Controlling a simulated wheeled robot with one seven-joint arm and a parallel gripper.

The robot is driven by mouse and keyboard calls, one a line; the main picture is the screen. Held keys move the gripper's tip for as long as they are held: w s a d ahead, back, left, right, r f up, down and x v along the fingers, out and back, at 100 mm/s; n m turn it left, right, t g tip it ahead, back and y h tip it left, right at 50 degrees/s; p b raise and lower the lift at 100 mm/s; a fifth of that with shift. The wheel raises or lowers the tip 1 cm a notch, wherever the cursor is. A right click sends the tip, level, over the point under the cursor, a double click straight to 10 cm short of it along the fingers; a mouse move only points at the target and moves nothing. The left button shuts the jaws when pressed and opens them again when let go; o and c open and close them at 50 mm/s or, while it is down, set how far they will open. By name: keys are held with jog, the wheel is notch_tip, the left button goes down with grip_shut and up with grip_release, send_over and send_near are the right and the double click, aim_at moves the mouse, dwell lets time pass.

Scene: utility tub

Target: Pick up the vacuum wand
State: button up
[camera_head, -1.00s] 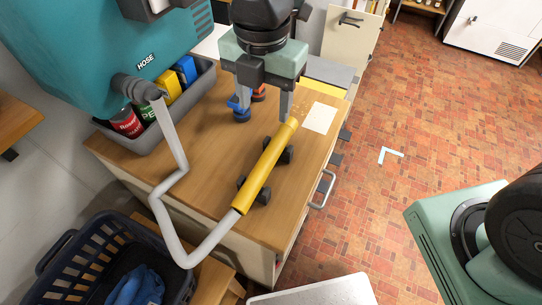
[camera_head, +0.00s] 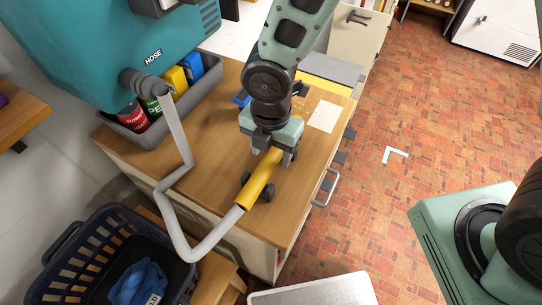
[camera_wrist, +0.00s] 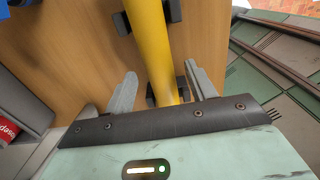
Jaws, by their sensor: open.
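The vacuum wand is a yellow tube (camera_head: 258,183) lying across dark rests on the wooden counter. A grey hose (camera_head: 178,215) runs from its near end to the teal unit. My gripper (camera_head: 272,158) is over the wand's middle in the head view and hides part of it. In the wrist view the wand (camera_wrist: 151,45) runs between the two open fingers of my gripper (camera_wrist: 160,92), with a gap on both sides. A dark rest (camera_wrist: 175,10) shows farther along the wand, and another is near the fingers.
The teal unit marked HOSE (camera_head: 120,50) and a grey bin (camera_head: 140,138) with cans and bottles stand at the left. A white card (camera_head: 324,116) lies on the counter (camera_head: 215,175). A dark laundry basket (camera_head: 75,255) is below. Drawer handles line the right edge.

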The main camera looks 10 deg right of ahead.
jog(key=shift+f, duration=0.75)
jog(key=c, duration=1.1)
jog(key=shift+r, duration=0.1)
